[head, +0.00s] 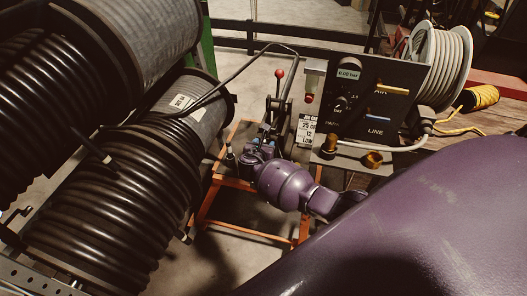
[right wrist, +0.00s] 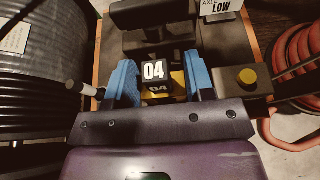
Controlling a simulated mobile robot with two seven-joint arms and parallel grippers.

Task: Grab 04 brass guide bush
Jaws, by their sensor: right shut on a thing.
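In the right wrist view, the blue fingers of my right gripper (right wrist: 161,80) stand on either side of a dark block with a white 04 label and a brass-yellow part, the 04 brass guide bush (right wrist: 178,82). The gripper is shut on it. Much of the bush is hidden by the label block and the fingers. In the head view, my right gripper (head: 262,147) is low over the orange-framed stand, and the bush cannot be made out there. My left gripper is not in view.
Large reels of black hose (head: 115,195) fill the left side. A gauge panel (head: 365,95) with two brass fittings (head: 372,159) in front stands right of the gripper. A red-knobbed lever (head: 279,75) rises just behind it. Red hose (right wrist: 295,70) lies at right in the wrist view.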

